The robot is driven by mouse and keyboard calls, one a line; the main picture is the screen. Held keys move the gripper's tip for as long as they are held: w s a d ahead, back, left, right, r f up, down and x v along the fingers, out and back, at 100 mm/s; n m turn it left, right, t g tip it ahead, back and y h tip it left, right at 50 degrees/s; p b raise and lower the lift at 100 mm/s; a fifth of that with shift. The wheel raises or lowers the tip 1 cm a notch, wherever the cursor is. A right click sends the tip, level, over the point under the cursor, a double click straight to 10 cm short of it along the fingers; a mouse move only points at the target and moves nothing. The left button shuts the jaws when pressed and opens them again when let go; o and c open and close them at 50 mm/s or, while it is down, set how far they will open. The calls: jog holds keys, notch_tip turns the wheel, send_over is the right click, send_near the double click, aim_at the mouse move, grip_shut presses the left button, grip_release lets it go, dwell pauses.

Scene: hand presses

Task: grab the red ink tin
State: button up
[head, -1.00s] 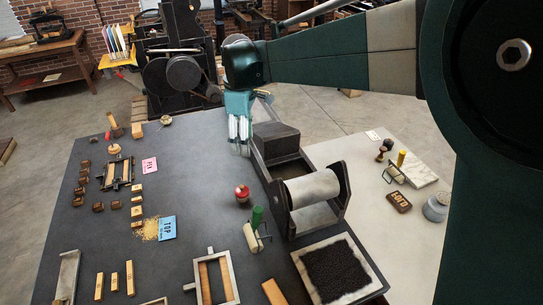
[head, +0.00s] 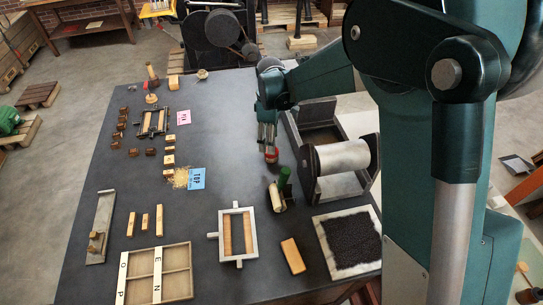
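The red ink tin (head: 271,156) stands on the dark table (head: 225,130), left of the roller press. My gripper (head: 268,145) points down at the tin from above, and its fingertips overlap the tin's top in the picture. The gripper and fingers hide most of the tin; a small red part shows below the fingertips. I cannot tell whether the fingers touch the tin or how far they are apart.
The roller press (head: 342,157) stands close on the right. A blue card (head: 197,178) lies to the left. A grey frame (head: 236,209) and a tray of black grains (head: 352,238) lie nearer. Table left of the tin is clear.

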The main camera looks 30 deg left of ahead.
jog(key=shift+f, duration=0.3)
jog(key=shift+f, duration=1.3)
jog(key=shift+f, duration=0.1)
jog(key=shift+d+f, duration=0.1)
jog(key=shift+f, duration=2.4)
jog(key=c, duration=1.1)
jog(key=shift+r, duration=0.15)
jog(key=shift+r, duration=4.9)
